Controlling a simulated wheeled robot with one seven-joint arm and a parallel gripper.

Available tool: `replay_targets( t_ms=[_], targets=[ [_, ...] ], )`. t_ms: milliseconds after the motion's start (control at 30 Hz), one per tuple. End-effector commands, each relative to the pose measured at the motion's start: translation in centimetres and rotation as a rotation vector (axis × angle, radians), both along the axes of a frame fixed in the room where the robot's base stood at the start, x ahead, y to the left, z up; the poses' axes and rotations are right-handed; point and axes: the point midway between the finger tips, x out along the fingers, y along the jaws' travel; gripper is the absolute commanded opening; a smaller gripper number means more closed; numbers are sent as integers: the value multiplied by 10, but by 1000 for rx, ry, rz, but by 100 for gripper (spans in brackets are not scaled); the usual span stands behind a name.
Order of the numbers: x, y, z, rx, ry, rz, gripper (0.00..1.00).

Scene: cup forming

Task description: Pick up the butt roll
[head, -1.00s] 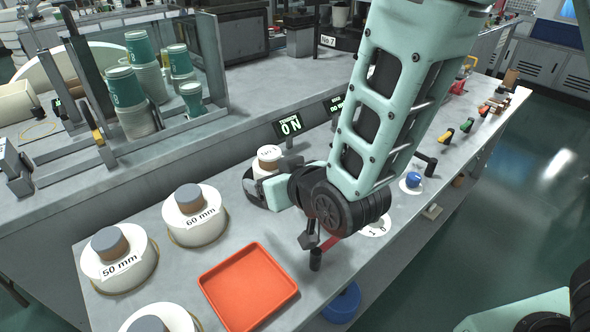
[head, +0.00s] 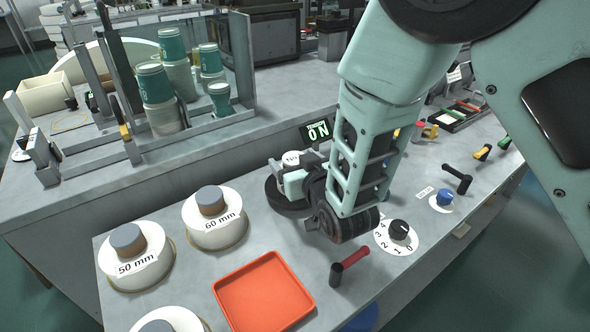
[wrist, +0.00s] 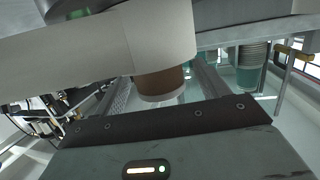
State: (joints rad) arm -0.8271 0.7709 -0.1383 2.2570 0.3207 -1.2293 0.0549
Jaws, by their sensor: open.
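A small white roll with a label, likely the butt roll (head: 291,158), sits over a round dark base (head: 273,190) at the middle of the bench. Only its top and label show in the head view; my gripper (head: 292,180) hides the rest. I cannot read the label surely. My gripper is open and right at the roll. In the wrist view a pale roll (wrist: 163,38) with a brown core (wrist: 162,82) is close in front of the camera. I cannot tell whether the fingers touch it.
Larger rolls marked 50 mm (head: 158,248) and 60 mm (head: 200,235) stand at the left. A red tray (head: 265,295) lies in front. A dial (head: 398,232), a red-and-black handle (head: 350,262) and a lit ON display (head: 318,131) are near my arm. Cups stand behind.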

Motion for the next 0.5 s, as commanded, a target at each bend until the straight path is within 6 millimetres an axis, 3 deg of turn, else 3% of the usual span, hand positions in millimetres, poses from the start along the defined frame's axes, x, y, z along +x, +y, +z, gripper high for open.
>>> replay_targets(
  t_ms=[267, 433, 467, 500],
  targets=[
    [3, 1, -2, -1, 2, 0, 74],
    [3, 1, -1, -1, 2, 0, 29],
    [3, 1, -1, -1, 2, 0, 22],
    [3, 1, -1, -1, 2, 0, 22]
  ],
)
